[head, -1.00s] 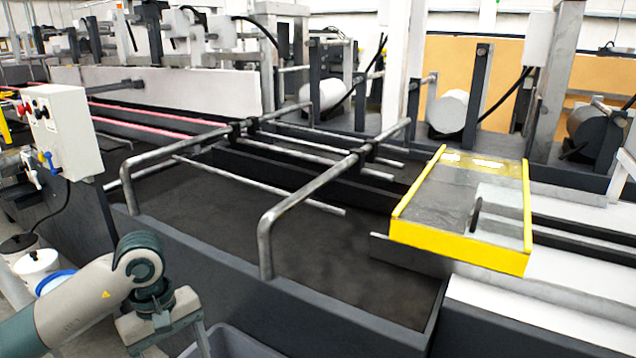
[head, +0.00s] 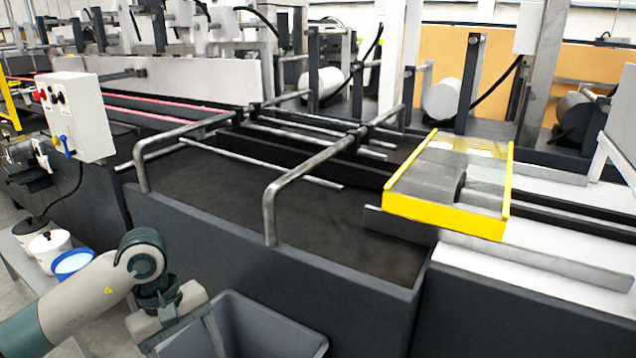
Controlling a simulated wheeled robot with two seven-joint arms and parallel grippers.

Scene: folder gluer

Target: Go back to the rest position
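My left arm comes in at the lower left of the head view, grey with dark green joints. Its gripper (head: 185,345) points down beside a grey open bin. The fingers are partly cut off by the bottom edge, so I cannot tell whether they are open or shut. I see nothing held in the visible part. My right gripper is not in view.
The machine's dark front wall (head: 270,285) stands close ahead, with bent metal rails (head: 270,205) above it. A yellow-framed guard (head: 445,215) is at the right. The grey bin (head: 265,330) sits below. A control box (head: 85,115) and white tubs (head: 50,248) are at the left.

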